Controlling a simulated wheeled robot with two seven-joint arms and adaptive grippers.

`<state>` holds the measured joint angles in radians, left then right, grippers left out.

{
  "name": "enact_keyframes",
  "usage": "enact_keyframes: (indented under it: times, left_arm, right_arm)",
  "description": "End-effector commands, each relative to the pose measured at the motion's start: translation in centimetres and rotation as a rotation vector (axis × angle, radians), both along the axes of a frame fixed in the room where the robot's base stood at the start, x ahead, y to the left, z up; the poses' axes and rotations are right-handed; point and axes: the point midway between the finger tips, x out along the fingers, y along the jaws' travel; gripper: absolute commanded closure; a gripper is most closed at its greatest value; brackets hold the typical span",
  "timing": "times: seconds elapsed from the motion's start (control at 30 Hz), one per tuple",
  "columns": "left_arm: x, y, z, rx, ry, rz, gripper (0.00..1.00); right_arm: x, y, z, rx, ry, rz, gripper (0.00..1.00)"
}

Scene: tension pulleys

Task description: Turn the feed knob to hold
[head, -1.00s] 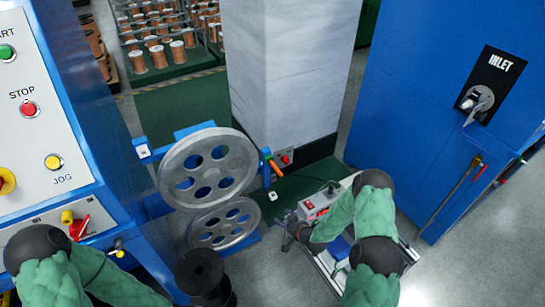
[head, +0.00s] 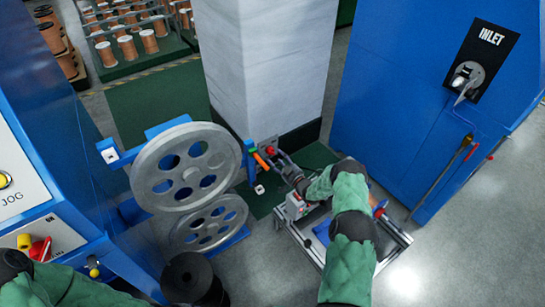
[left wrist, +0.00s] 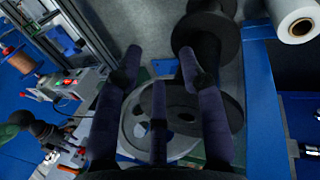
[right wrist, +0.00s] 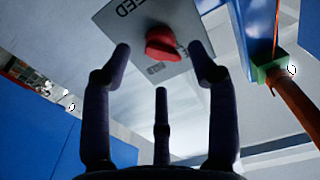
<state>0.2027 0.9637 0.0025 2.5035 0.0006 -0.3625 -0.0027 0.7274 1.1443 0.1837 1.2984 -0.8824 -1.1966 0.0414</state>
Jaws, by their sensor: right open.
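The feed knob (right wrist: 163,44) is red and sits on a light grey plate (right wrist: 130,22) lettered FEED in the right wrist view. My right gripper (right wrist: 160,62) is open, its fingers spread to either side of the knob and apart from it as seen. In the head view the red knob (head: 271,151) is low on the grey pillar, and my right gripper (head: 286,168) is just below and right of it. The hold mark cannot be read. My left gripper (left wrist: 158,75) is open and empty in the left wrist view, with a black spool (left wrist: 207,45) beyond it.
Spoked pulleys (head: 186,172) and an orange handle (head: 262,161) stand left of the knob. A cart (head: 392,240) is under my right arm. The blue INLET cabinet (head: 400,110) is at right. A blue machine (head: 60,130) is at left.

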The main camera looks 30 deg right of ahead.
Motion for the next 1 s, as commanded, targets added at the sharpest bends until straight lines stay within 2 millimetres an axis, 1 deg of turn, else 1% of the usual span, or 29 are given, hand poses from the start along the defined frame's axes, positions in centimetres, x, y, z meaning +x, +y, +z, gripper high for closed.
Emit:
enact_keyframes:
  times: [0.03, 0.1, 0.2, 0.3, 0.43, 0.67, 0.7, 0.73, 0.77, 0.8, 0.87, 0.9, 1.0]
  left_arm:
    - [0.0, 0.0, -0.6, 0.000, 0.000, 0.000, 0.60]
    - [0.0, 0.0, -1.0, 0.000, 0.000, 0.000, 0.60]
    - [0.0, 0.0, -1.4, 0.000, 0.000, 0.000, 0.60]
    - [0.0, 0.0, -1.6, 0.000, 0.000, 0.000, 0.60]
    - [0.0, 0.0, -1.7, 0.000, 0.000, 0.000, 0.60]
    - [0.0, 0.0, -1.7, 0.000, 0.000, 0.000, 0.60]
    - [0.0, 0.0, -1.7, 0.000, 0.000, 0.000, 0.60]
    - [0.0, 0.0, -1.7, 0.000, 0.000, 0.000, 0.60]
    - [0.0, 0.0, -1.7, 0.000, 0.000, 0.000, 0.60]
    - [0.0, 0.0, -1.7, 0.000, 0.000, 0.000, 0.60]
    - [0.0, 0.0, -1.7, 0.000, 0.000, 0.000, 0.60]
    - [0.0, 0.0, -1.7, 0.000, 0.000, 0.000, 0.60]
    - [0.0, 0.0, -1.7, 0.000, 0.000, 0.000, 0.60]
  right_arm:
    - [0.9, 0.1, -0.2, -0.003, -0.002, 0.001, 0.41]
    - [1.9, 0.2, -0.2, -0.001, -0.002, 0.001, 0.41]
    - [3.1, 0.2, -0.1, -0.002, -0.001, 0.000, 0.41]
    - [3.8, 0.3, -0.1, -0.001, 0.000, 0.000, 0.41]
    - [4.3, 0.3, 0.0, 0.000, 0.001, -0.001, 0.41]
    - [4.3, 0.3, 0.0, 0.000, 0.001, -0.001, 0.41]
    - [4.3, 0.3, 0.0, 0.000, 0.001, -0.001, 0.46]
    - [4.3, 0.3, 0.0, 0.000, 0.001, -0.001, 0.55]
    - [4.3, 0.3, 0.0, 0.000, 0.001, -0.001, 0.63]
    - [4.3, 0.3, 0.0, 0.000, 0.001, -0.001, 0.75]
    - [4.3, 0.3, 0.0, 0.000, 0.001, -0.001, 0.92]
    - [4.3, 0.3, 0.0, 0.000, 0.001, -0.001, 0.97]
    - [4.3, 0.3, 0.0, 0.000, 0.001, -0.001, 0.97]
